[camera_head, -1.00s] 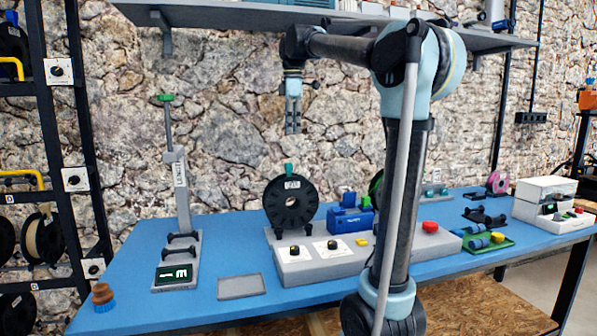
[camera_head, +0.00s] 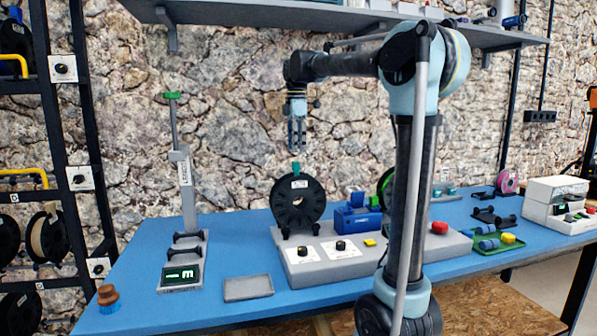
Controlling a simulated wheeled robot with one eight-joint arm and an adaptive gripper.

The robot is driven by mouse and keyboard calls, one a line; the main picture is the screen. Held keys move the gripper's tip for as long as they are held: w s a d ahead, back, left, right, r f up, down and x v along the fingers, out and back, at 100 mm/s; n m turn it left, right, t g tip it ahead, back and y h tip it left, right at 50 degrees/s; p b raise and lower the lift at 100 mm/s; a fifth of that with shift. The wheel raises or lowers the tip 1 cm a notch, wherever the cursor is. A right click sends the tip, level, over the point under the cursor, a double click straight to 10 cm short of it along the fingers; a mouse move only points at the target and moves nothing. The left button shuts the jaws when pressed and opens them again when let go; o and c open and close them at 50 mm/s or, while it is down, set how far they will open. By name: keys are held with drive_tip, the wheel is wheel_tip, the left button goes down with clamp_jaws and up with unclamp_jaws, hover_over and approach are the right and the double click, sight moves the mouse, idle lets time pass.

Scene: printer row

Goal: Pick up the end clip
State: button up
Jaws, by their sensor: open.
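A small teal clip (camera_head: 296,168) sits on the top rim of a black spool (camera_head: 284,205); I take it to be the end clip. The spool stands upright on a grey console on the blue bench. My gripper (camera_head: 297,146) points down and shows just above the clip in the picture, apart from it. Its jaws are open and hold nothing visible. How far it is in front of or behind the clip is hard to tell from this view.
A tall grey stand (camera_head: 187,190) with a green top is to the left. A grey tray (camera_head: 248,288) lies in front. A blue device (camera_head: 357,216) stands right of the spool, partly near my arm. A shelf (camera_head: 230,14) hangs above.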

sight(296, 162)
drive_tip(key=shift+s+a+f, duration=0.1)
drive_tip(key=shift+s+f, duration=0.1)
drive_tip(key=shift+f, duration=1.7)
drive_tip(key=shift+s+f, duration=0.15)
drive_tip(key=shift+f, duration=1.75)
drive_tip(key=c, duration=0.8)
